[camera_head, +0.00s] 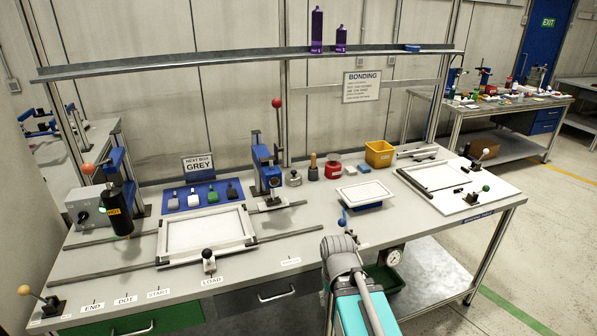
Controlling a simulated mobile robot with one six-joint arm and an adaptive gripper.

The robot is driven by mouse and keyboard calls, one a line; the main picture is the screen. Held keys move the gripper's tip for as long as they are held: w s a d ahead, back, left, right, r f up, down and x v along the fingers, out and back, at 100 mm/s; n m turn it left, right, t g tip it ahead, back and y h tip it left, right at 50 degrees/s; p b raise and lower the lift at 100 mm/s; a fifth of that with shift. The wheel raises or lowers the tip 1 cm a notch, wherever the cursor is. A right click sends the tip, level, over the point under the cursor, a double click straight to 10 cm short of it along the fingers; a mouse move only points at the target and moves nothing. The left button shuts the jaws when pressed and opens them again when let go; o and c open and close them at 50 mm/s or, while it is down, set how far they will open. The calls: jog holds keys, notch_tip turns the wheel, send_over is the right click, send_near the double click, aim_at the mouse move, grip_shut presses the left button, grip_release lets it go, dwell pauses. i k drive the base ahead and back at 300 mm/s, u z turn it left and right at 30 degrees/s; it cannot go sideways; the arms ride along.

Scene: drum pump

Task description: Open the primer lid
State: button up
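I cannot make out a part labelled as the primer lid. Small containers stand in a row on the bench's back half: a short grey metal pot (294,179), a brown-topped bottle (313,173) and a red round container (333,170). Which of them holds primer cannot be told at this size, and all look covered or too small to tell. My arm (342,262) rises at the bottom centre, in front of the bench edge. My gripper is not in view. No contact between my arm and these containers shows.
A yellow bin (379,154) stands right of the containers. A blue press (266,170) with a red-knobbed lever stands left of them. A white panel on a blue stand (365,194) lies nearer. A framed tray (207,233) sits left. A shelf (250,62) spans above.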

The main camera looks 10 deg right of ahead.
aim_at(294, 175)
jog(key=u, duration=0.1)
jog(key=i, duration=0.95)
jog(key=z, duration=0.05)
